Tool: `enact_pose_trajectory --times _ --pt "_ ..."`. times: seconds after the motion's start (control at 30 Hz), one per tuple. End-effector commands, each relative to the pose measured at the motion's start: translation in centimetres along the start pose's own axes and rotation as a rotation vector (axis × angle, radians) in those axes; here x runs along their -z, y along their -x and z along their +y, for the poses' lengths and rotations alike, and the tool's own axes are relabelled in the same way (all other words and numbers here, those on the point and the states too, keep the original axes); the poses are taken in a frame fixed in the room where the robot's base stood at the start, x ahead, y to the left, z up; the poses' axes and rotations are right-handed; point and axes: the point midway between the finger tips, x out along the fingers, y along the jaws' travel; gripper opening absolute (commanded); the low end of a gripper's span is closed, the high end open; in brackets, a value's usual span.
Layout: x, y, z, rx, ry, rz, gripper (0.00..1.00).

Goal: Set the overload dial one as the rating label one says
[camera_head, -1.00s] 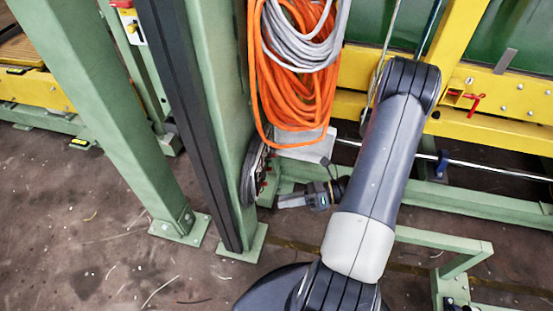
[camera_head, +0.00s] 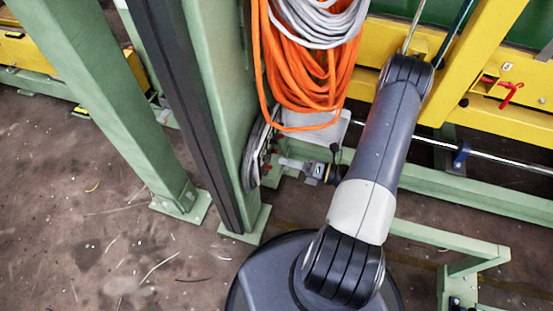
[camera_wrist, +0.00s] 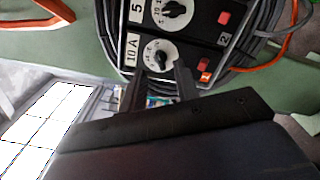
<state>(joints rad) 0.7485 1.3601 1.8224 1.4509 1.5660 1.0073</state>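In the wrist view, a black control panel has two round dials with white scales. The nearer dial, by the mark 1, is overload dial one (camera_wrist: 159,55); its knob's exact setting is too small to read. Rating label one (camera_wrist: 131,50) beside it reads "10 A". My gripper (camera_wrist: 164,77) is open, its two dark fingers apart just short of this dial, with nothing between them. In the head view my gripper (camera_head: 290,165) is low beside the green post, close to the panel's edge-on side (camera_head: 258,150).
The other dial (camera_wrist: 174,12) has a label starting with "5". Red switches (camera_wrist: 204,63) sit beside the dials. Grey and orange cables surround the panel. An orange cable coil (camera_head: 305,80) hangs above my gripper. A green post (camera_head: 225,110) stands left, and a yellow beam (camera_head: 500,115) runs right.

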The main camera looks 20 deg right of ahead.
Motion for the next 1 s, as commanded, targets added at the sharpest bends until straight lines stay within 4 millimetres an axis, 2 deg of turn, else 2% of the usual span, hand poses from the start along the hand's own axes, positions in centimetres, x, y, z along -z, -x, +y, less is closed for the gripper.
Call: enact_pose_trajectory --times 0.1,0.3,0.7,1.0 --pt "0.1 -1.7 0.0 -0.002 0.000 0.004 0.30" --pt "0.1 -3.5 0.0 -0.001 0.000 0.002 0.30" --pt "0.0 -4.0 0.0 0.000 0.001 0.000 0.30" --pt "0.0 -4.0 0.0 0.000 0.001 0.000 0.07"
